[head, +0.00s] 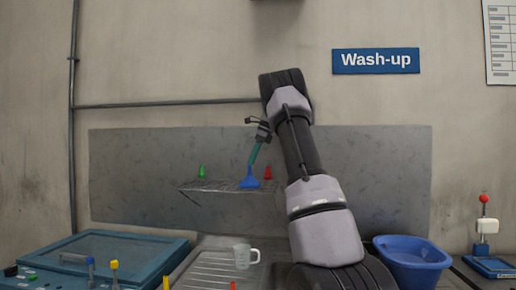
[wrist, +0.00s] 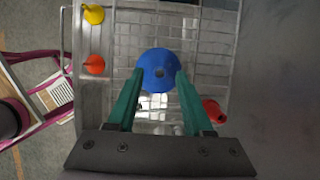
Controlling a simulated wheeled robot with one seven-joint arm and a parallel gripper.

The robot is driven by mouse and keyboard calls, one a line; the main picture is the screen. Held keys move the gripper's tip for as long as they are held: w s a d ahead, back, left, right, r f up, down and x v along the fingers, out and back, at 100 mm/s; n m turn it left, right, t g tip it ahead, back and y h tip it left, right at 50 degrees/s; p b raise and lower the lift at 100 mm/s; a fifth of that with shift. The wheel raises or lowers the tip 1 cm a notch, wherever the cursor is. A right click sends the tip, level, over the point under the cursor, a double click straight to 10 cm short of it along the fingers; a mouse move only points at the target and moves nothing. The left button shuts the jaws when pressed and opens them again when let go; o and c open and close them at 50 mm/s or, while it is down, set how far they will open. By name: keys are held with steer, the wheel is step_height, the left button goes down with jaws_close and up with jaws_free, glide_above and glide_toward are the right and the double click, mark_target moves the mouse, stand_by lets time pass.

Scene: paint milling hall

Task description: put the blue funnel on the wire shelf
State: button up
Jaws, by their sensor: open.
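The blue funnel (head: 249,181) stands wide end down, spout up, at the wire shelf (head: 215,186) on the wall panel, and appears to rest on its wires. My gripper (head: 252,160) is just above it, reaching down at a slant. In the wrist view the blue funnel (wrist: 158,64) shows from above, near the tips of my green fingers (wrist: 160,76). The fingers are apart, one on each side of its spout. Whether they touch it, I cannot tell. The shelf wires (wrist: 208,38) show around the funnel.
A green funnel (head: 202,172) stands on the shelf left of the blue one, and a red one (head: 268,172) close on its right. Below are a clear jug (head: 242,257) on a ribbed drainer (head: 205,270), a teal case (head: 110,250) and a blue basin (head: 412,255).

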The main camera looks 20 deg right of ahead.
steer(key=v, duration=0.7)
steer(key=s+a+r+n+t, duration=0.1)
steer(key=s+a+r+n, duration=0.45)
steer(key=s, duration=0.45)
steer(key=s+a+f+n+t, duration=0.1)
steer(key=s+a+f+n, duration=0.1)
steer(key=s+a+n, duration=0.65)
steer(key=s+a+f+n+t+h, duration=0.1)
steer(key=s+a+f+n, duration=0.2)
steer(key=s+f, duration=0.3)
steer(key=s+a+f+n+t, duration=0.1)
steer(key=s+a+f+n, duration=0.2)
steer(key=s+f, duration=0.4)
steer(key=s+a, duration=0.1)
steer(key=s, duration=0.6)
steer(key=shift+n+t+h, duration=0.3)
steer(key=shift+n+h, duration=0.1)
steer(key=shift+a, duration=0.1)
